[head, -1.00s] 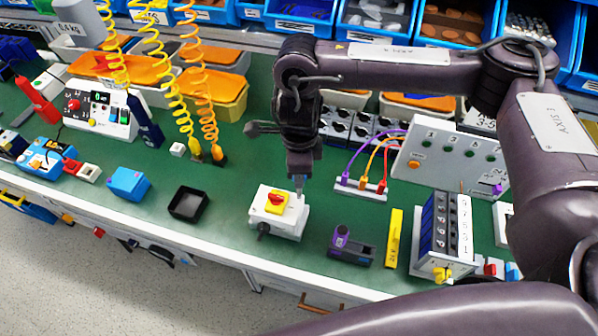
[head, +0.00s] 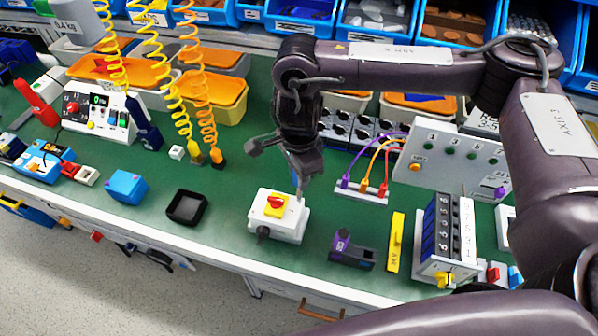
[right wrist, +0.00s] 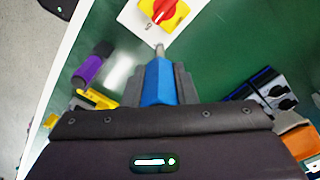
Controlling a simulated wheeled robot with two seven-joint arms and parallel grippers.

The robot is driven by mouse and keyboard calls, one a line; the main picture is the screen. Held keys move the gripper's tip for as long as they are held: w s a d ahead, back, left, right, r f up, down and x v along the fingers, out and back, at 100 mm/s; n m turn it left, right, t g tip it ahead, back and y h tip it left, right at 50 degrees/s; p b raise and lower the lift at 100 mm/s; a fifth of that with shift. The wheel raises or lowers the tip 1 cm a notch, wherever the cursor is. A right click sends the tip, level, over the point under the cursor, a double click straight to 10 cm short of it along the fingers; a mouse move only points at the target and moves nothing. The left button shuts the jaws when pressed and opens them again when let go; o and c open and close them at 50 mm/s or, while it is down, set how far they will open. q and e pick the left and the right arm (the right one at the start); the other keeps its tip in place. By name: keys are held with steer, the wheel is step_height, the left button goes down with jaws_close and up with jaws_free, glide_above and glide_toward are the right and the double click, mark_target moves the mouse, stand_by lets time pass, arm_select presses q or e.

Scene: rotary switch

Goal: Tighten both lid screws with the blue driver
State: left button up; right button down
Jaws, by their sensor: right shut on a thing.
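A white switch box (head: 290,226) with a yellow plate and red rotary knob (head: 275,203) stands near the bench's front edge. My right gripper (head: 303,172) is above its back right part, shut on the blue driver (right wrist: 158,84). In the right wrist view the driver sits between the two grey fingers, its metal bit pointing at the edge of the white lid (right wrist: 135,22) beside the red knob (right wrist: 163,10). I cannot tell whether the bit touches a screw. The lid screws are too small to make out clearly. My left gripper is not in view.
A black open tray (head: 187,207) and a blue block (head: 126,186) lie left of the box. A purple-and-black device (head: 351,250) and a yellow bar (head: 395,242) lie to its right. Yellow coiled cords (head: 207,120) hang behind. Green bench surface is free around the box.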

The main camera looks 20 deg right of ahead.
steer(key=shift+f+b, duration=0.35)
steer(key=shift+f, duration=0.05)
steer(key=shift+r+m+p, duration=0.15)
steer(key=shift+m+p, duration=0.3)
steer(key=shift+m, duration=0.25)
steer(key=m+p, duration=0.1)
steer(key=m, duration=0.2)
steer(key=m+p, duration=0.1)
steer(key=m, duration=0.1)
steer(key=shift+m, duration=0.9)
steer(key=shift+f, duration=0.2)
